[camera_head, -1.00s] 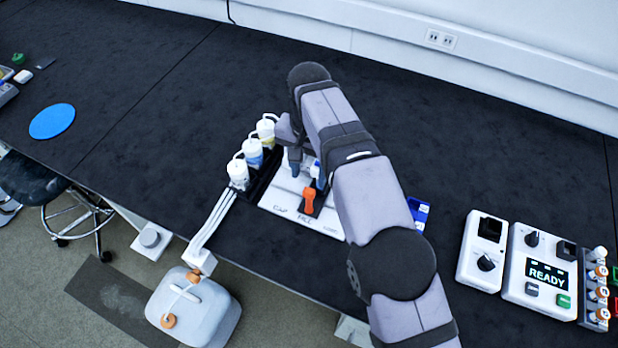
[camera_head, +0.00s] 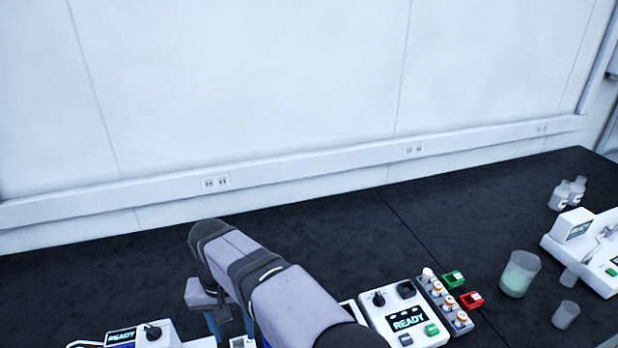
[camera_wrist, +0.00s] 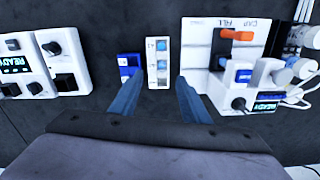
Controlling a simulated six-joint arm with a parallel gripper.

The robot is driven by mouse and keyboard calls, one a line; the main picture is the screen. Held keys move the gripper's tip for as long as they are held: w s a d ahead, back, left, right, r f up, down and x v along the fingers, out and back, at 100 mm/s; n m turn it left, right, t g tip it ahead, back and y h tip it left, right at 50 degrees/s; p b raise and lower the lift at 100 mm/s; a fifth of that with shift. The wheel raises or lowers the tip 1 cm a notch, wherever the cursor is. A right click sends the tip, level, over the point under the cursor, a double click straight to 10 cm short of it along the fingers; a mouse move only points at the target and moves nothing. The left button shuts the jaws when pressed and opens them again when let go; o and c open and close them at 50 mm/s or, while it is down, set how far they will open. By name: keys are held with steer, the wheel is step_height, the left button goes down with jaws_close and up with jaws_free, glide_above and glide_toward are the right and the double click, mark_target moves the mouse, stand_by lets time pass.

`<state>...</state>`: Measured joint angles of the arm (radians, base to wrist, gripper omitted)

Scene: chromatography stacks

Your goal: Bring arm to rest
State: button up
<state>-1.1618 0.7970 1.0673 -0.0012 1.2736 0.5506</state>
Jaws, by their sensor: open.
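My gripper (camera_wrist: 159,80) is open in the wrist view, its two blue fingers apart with nothing between their tips. It hangs above the dark bench, over a narrow white strip with blue squares (camera_wrist: 157,62). In the head view my arm reaches in from the bottom edge. Only part of the gripper (camera_head: 214,326) shows there, low and left of centre.
The wrist view shows a white station with an orange lever (camera_wrist: 238,35) at right and white READY units (camera_wrist: 68,68) at left. In the head view, a READY box (camera_head: 407,320), a greenish beaker (camera_head: 519,272) and small bottles (camera_head: 568,192) stand rightward. The back bench is clear.

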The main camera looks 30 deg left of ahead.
steer(key=w+d+m, duration=0.1)
steer(key=w+d, duration=0.3)
steer(key=d, duration=0.5)
steer(key=w+d+r+m, duration=0.1)
steer(key=w+d, duration=0.3)
steer(key=d, duration=0.4)
steer(key=w+d+m, duration=0.1)
steer(key=w+d, duration=0.3)
steer(key=d, duration=0.5)
steer(key=s+d+f+m, duration=0.2)
steer(key=s+d, duration=0.3)
steer(key=d, duration=0.6)
steer(key=s+d+f+m, duration=0.2)
steer(key=s+d, duration=0.4)
steer(key=d, duration=0.6)
steer(key=shift+s+d+f, duration=0.2)
steer(key=shift+s+d, duration=0.05)
